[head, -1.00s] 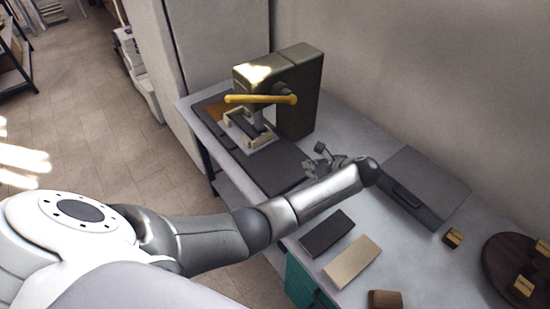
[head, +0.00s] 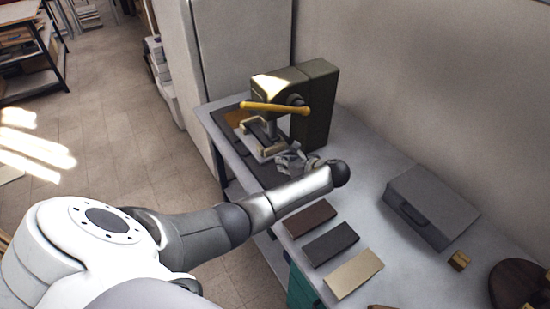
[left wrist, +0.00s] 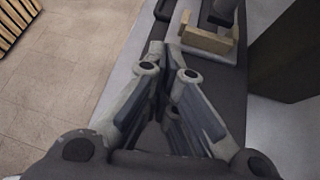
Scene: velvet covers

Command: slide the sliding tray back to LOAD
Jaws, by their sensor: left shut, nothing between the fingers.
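The sliding tray (head: 268,153), a pale plate with a cream U-shaped frame and a dark piece on it, sits on the dark base of the press, below its head. In the left wrist view the cream frame (left wrist: 208,38) is just beyond my fingers. My left gripper (head: 286,157) is shut and empty, close to the tray's near end. It also shows in the left wrist view (left wrist: 168,70), low over the dark track (left wrist: 234,82). Whether the fingers touch the tray I cannot tell. No LOAD mark is readable. My right gripper is not in view.
The olive press (head: 318,105) with a yellow handle (head: 275,108) stands over the track. A grey case (head: 432,205) lies at right. Brown (head: 310,218), dark (head: 331,244) and cream (head: 354,273) slabs lie in front. A wall closes the back side.

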